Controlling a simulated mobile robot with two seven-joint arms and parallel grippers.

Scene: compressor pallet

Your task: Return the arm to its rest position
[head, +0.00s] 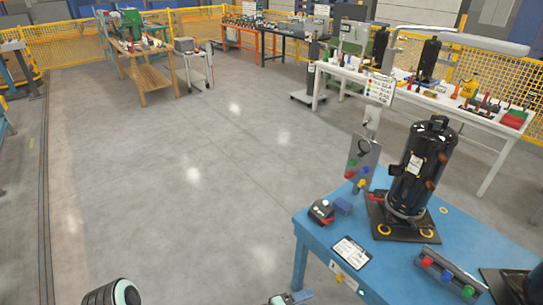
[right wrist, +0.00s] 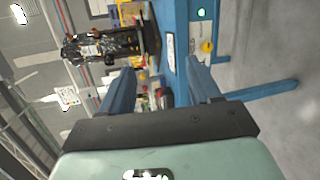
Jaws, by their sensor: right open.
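My right gripper (right wrist: 159,70) is open in the right wrist view, its two blue fingers apart with nothing held between them. In the head view only a small part of what looks like this gripper (head: 290,298) shows at the bottom edge, in front of the blue table (head: 315,235). A rounded dark and teal part of my arm shows at the bottom left; my left gripper is not in view. The black compressor (head: 418,165) stands upright on a dark base plate on the table. It also shows sideways in the right wrist view (right wrist: 100,45).
A button box (head: 450,275), a small dark device (head: 321,212) and a white label card (head: 351,252) are on the blue table. A white bench (head: 490,130) with tools stands behind. The grey floor to the left is clear.

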